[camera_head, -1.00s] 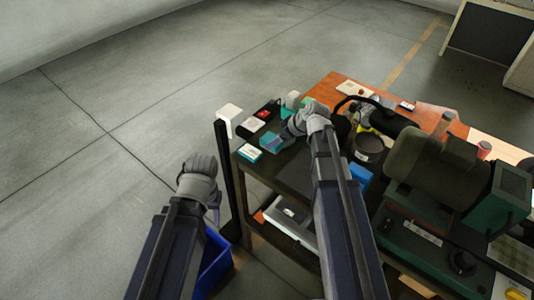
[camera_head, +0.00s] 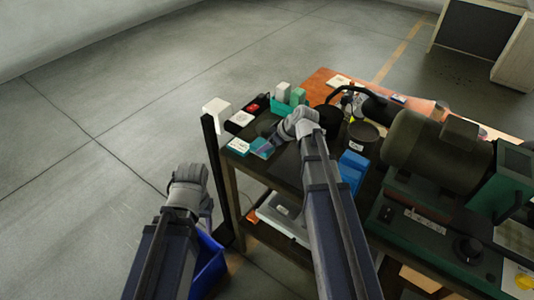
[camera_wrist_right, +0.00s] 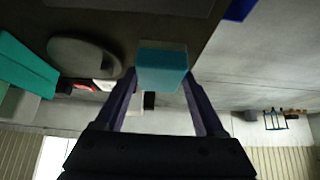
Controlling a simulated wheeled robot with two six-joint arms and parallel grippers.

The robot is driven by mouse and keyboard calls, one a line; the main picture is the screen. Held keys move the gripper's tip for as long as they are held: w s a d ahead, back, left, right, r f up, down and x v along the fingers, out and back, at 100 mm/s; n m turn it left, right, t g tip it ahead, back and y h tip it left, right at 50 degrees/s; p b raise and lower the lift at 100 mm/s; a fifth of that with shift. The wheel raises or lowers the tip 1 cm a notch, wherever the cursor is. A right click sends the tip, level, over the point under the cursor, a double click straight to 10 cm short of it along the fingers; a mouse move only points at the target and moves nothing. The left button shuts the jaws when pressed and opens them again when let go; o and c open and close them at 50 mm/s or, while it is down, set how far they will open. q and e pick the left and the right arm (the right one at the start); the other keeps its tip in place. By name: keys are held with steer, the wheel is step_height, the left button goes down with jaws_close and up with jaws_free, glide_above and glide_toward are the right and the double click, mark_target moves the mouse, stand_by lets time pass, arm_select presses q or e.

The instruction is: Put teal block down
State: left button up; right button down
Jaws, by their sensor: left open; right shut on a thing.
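The teal block (camera_head: 262,147) is between the fingers of my right gripper (camera_head: 272,141), over the left part of the dark tabletop. In the right wrist view the teal block (camera_wrist_right: 162,68) sits at the fingertips of my right gripper (camera_wrist_right: 162,85), which is shut on it. I cannot tell whether the block touches the tabletop. My left gripper (camera_head: 208,212) is open and empty, low at the left of the table and above a blue bin. Its fingers are partly hidden by the wrist.
A teal-and-white box (camera_head: 237,147), a white-topped black box (camera_head: 240,120) and a green tray (camera_head: 283,108) holding blocks are near the right gripper. A large machine (camera_head: 430,150) fills the right side.

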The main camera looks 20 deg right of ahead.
step_height(320, 180, down, 3)
steer(key=shift+f+b, duration=0.1)
steer(key=shift+b, duration=1.05)
arm_select(q)
step_height(320, 180, down, 3)
steer(key=shift+r, duration=0.1)
steer(key=shift+f, duration=0.2)
arm_select(e)
jaws_free()
steer(key=shift+s+r+p, duration=0.1)
steer(key=shift+r+p, duration=0.3)
arm_select(q)
step_height(320, 180, up, 10)
steer(key=p, duration=0.9)
arm_select(e)
steer(key=v, duration=1.1)
steer(key=shift+s+d, duration=0.2)
